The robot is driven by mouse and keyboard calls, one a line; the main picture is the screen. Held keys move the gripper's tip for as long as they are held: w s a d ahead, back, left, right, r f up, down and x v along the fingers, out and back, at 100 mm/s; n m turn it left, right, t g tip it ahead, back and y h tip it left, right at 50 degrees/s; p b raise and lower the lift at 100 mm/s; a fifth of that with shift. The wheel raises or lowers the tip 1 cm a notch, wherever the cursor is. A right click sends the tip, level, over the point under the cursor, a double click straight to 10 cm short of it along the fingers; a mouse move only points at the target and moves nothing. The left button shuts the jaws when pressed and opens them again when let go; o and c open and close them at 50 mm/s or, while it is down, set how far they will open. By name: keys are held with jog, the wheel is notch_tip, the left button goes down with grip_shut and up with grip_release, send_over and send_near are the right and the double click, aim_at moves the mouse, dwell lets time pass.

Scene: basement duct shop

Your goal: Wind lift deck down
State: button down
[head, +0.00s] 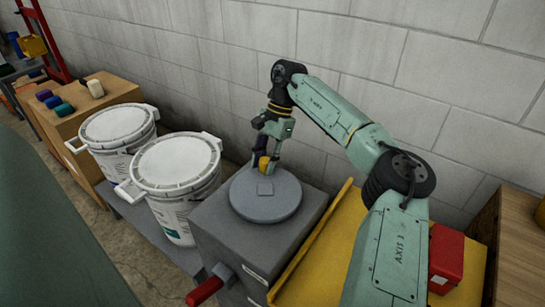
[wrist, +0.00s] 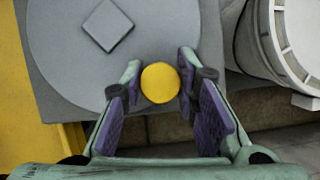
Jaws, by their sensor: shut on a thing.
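A grey round wheel (head: 262,208) with a small square hub lies flat on top of a grey box (head: 225,232). A yellow knob (head: 263,165) stands at the wheel's far edge. My gripper (head: 263,156) reaches down over that edge and is shut on the knob. In the wrist view the yellow knob (wrist: 160,83) sits between the purple pads of my gripper (wrist: 159,88), with the wheel (wrist: 60,60) beyond it to the upper left. I cannot tell for sure which part is the lift deck.
A red-handled lever (head: 205,291) sticks out of the box's front. Two white buckets (head: 178,166) stand close on the left. A yellow surface (head: 318,250) and a red box (head: 446,259) are on the right. A block wall (head: 330,50) runs close behind.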

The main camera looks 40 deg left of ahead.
aim_at(243, 182)
jog(key=s+n, duration=0.1)
jog(key=a+n+h+p, duration=0.1)
jog(key=n, duration=0.1)
jog(key=s+a+n, duration=0.1)
jog(key=shift+s+n+t+h, duration=0.3)
jog(key=shift+s+n, duration=0.05)
jog(key=shift+n, duration=0.05)
jog(key=n, duration=0.1)
jog(key=s+n+h+p, duration=0.1)
jog(key=shift+s+a+n, duration=0.2)
jog(key=shift+s+n, duration=0.05)
jog(key=shift+n, duration=0.05)
jog(key=shift+s+n+t+h, duration=0.55)
jog(key=shift+s+n, duration=0.55)
jog(key=shift+n, duration=0.5)
jog(key=shift+s+f, duration=0.1)
jog(key=c, duration=1.2)
grip_release()
jog(key=shift+c, duration=0.2)
jog(key=v, duration=1.2)
jog(key=shift+d, duration=0.1)
